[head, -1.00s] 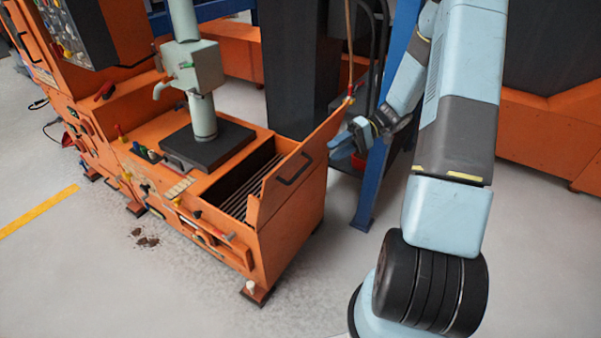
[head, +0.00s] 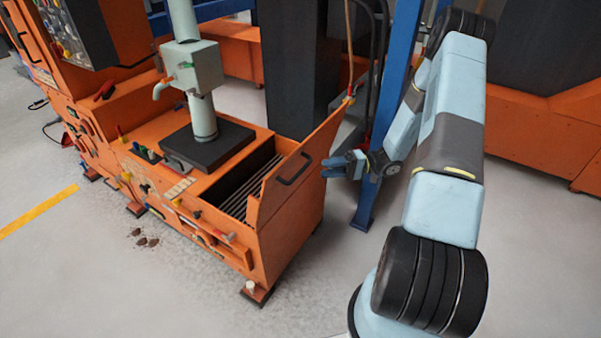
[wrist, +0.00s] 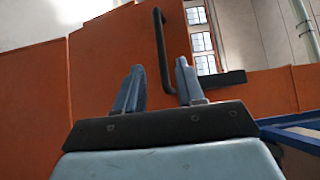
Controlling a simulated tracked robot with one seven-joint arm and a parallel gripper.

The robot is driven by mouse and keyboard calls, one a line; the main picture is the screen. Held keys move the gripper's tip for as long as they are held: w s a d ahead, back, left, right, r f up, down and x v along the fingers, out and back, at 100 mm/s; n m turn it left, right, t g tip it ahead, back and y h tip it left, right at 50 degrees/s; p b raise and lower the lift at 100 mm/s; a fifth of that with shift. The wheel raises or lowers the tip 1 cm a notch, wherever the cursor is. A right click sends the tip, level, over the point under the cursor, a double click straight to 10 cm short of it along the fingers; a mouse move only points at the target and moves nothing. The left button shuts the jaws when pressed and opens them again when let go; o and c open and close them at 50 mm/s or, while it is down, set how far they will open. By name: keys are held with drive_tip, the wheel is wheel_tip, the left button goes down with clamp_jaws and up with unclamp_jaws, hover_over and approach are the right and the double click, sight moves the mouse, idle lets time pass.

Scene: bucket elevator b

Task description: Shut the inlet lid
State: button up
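The inlet lid (head: 307,160) is an orange panel standing up, tilted open, at the right end of the orange machine. Its black bar handle (head: 294,169) is on the face toward the right; in the wrist view the handle (wrist: 162,50) stands upright ahead of the fingers. The inlet (head: 245,183) beside the lid is open and shows a dark slatted grate. My gripper (head: 328,168) is just right of the lid, apart from it in the head view. In the wrist view my gripper (wrist: 158,75) has its two blue fingers spread with nothing between them. The handle appears beyond and between the fingertips.
A blue post (head: 378,130) stands close behind my arm. A grey-green column (head: 202,115) on a black plate rises from the machine left of the inlet.

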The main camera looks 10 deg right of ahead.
sight(300, 170)
drive_tip(key=a, duration=1)
drive_tip(key=shift+r, duration=0.2)
clamp_jaws()
